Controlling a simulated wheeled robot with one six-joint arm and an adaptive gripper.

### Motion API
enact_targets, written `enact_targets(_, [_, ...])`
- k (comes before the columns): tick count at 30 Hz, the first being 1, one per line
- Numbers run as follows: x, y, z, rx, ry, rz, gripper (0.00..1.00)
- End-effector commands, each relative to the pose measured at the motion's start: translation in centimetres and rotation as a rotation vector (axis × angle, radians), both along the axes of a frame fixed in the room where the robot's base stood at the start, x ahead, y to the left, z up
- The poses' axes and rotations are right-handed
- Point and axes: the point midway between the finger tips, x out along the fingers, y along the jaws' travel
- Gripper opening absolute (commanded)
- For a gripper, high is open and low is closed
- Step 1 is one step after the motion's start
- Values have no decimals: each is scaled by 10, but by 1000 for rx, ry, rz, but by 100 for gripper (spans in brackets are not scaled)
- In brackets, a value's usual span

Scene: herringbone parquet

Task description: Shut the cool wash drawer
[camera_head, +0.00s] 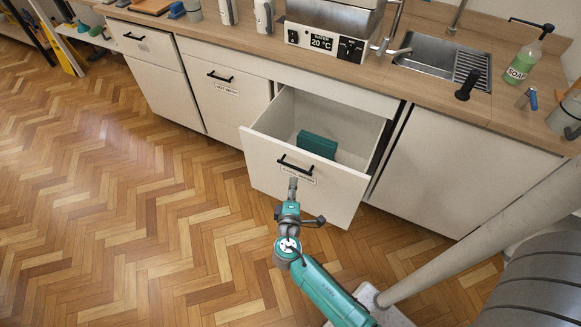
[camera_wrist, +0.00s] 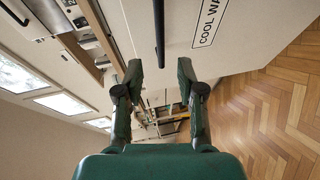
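The cool wash drawer (camera_head: 262,157) stands pulled out below the counter, with a dark green box (camera_head: 317,144) inside. Its white front carries a black bar handle (camera_head: 295,164) and a label beneath it. In the wrist view the label (camera_wrist: 207,22) reads "COOL WA" before the frame cuts it off, and the handle (camera_wrist: 159,32) runs upright between the finger lines. My gripper (camera_head: 293,182) is in front of the drawer front, just below the handle in the head view. Its fingers (camera_wrist: 160,72) are apart and empty. Whether it touches the front I cannot tell.
A closed drawer (camera_head: 221,85) is to the left and a plain closed panel (camera_head: 440,170) to the right. The counter holds a water bath unit (camera_head: 325,40), a sink (camera_head: 440,62) and a green soap bottle (camera_head: 522,62). The parquet floor (camera_head: 110,200) at left is clear.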

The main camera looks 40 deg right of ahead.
Motion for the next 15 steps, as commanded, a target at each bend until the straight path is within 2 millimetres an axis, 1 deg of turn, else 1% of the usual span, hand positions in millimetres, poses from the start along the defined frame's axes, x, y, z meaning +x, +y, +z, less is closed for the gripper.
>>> enact_targets(9, [35,-40,-9,3,-1,-3,38])
enact_targets(15, [55,-60,-15,3,0,0,38])
